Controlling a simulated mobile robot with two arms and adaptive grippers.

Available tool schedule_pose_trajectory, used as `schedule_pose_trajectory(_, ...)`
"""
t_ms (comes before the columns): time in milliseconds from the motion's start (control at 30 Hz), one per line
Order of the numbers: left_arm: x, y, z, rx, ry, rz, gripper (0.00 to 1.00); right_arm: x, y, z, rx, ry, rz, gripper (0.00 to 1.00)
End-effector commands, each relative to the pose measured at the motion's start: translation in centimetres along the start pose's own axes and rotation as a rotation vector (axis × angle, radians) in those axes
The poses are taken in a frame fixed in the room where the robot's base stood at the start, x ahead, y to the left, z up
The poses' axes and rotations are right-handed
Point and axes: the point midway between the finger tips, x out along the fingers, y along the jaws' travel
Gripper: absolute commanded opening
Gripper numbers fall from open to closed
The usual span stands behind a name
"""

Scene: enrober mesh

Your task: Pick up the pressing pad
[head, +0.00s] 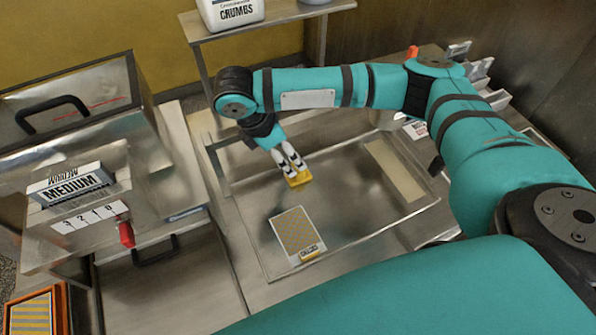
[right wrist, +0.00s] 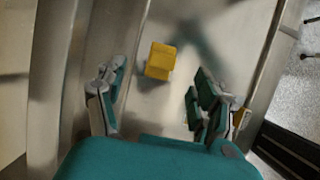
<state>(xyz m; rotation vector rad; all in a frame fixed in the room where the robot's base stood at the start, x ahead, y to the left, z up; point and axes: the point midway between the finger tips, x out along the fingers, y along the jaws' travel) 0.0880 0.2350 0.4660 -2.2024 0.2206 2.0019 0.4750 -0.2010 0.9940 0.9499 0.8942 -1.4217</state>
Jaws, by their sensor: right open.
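The yellow block that looks like the pressing pad (head: 299,180) rests in the shallow metal tray (head: 345,215), towards its back left. My right gripper (head: 288,162) reaches down to it from above, its fingertips close by the block. In the right wrist view the pad (right wrist: 160,60) shows between and ahead of the two spread fingers of my right gripper (right wrist: 157,88). The fingers are open, with gaps to the pad on both sides, and hold nothing. My left gripper is not in view.
A framed mesh panel (head: 298,232) with a yellow grid lies in the tray's front part. A pale strip (head: 394,170) lies at its right. A metal machine with a "MEDIUM" sign (head: 72,186) and red lever (head: 126,234) stands left. A shelf (head: 275,14) rises behind.

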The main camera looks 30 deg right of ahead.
Motion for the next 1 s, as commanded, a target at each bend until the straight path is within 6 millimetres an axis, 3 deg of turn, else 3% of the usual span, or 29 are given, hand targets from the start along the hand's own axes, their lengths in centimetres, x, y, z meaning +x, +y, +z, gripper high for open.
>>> schedule_pose_trajectory(333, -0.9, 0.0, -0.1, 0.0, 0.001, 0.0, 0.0, 3.0, -0.2, 0.0, 0.0, -0.001, -0.001, 0.69)
schedule_pose_trajectory(600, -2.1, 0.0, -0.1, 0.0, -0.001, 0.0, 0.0, 6.8, -0.6, -0.1, 0.001, -0.001, -0.001, 0.69)
schedule_pose_trajectory(900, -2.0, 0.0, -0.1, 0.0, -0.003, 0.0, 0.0, 7.5, -0.6, -0.2, -0.001, 0.0, 0.001, 0.69)
schedule_pose_trajectory(1000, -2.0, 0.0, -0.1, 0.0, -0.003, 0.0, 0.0, 7.5, -0.6, -0.2, -0.001, 0.0, 0.001, 0.57)
